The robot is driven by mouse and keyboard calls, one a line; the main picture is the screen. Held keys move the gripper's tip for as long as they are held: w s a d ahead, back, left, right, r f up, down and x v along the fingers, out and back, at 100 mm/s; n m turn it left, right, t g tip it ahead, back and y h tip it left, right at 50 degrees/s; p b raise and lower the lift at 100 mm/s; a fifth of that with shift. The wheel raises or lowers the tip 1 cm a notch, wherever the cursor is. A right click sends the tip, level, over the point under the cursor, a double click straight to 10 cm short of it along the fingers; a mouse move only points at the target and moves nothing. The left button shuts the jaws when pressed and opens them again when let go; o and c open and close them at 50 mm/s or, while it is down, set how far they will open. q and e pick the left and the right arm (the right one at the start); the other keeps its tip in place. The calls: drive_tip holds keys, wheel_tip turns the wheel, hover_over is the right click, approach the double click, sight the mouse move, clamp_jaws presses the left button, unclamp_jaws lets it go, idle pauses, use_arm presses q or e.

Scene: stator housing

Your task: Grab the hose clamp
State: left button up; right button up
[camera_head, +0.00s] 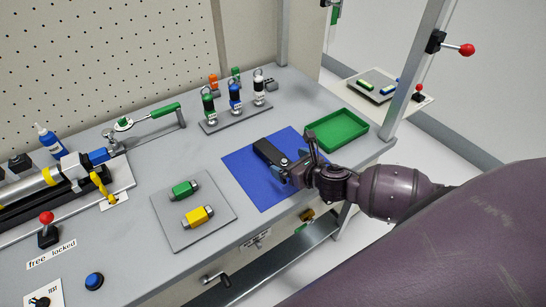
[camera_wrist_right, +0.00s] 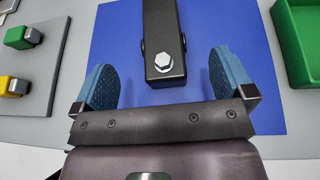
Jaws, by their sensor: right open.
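A long black part with a silver hex bolt at its near end, which looks like the hose clamp (camera_head: 267,151), lies on the blue mat (camera_head: 244,176). In the right wrist view the black part (camera_wrist_right: 163,45) runs up out of the top edge, so its far end is cut off there. My right gripper (camera_head: 294,166) is at the near end of the part. Its blue fingers (camera_wrist_right: 163,82) are open, one on each side of the bolt end, with a gap on both sides. My left gripper is not in view.
A green tray (camera_head: 338,131) stands right of the mat. A grey plate (camera_head: 196,229) with green and yellow blocks lies to the left. A rack (camera_head: 236,117) with several capped bottles stands behind. A yellow and black fixture (camera_head: 60,177) is at far left.

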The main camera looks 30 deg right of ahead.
sight(283, 160)
drive_tip(key=shift+f+x, duration=0.2)
drive_tip(key=shift+x, duration=2.3)
drive_tip(key=shift+d, duration=0.1)
drive_tip(key=shift+c, duration=0.5)
drive_tip(key=shift+r, duration=0.1)
drive_tip(key=c, duration=0.8)
drive_tip(key=shift+c, duration=0.2)
drive_tip(key=shift+r, duration=0.1)
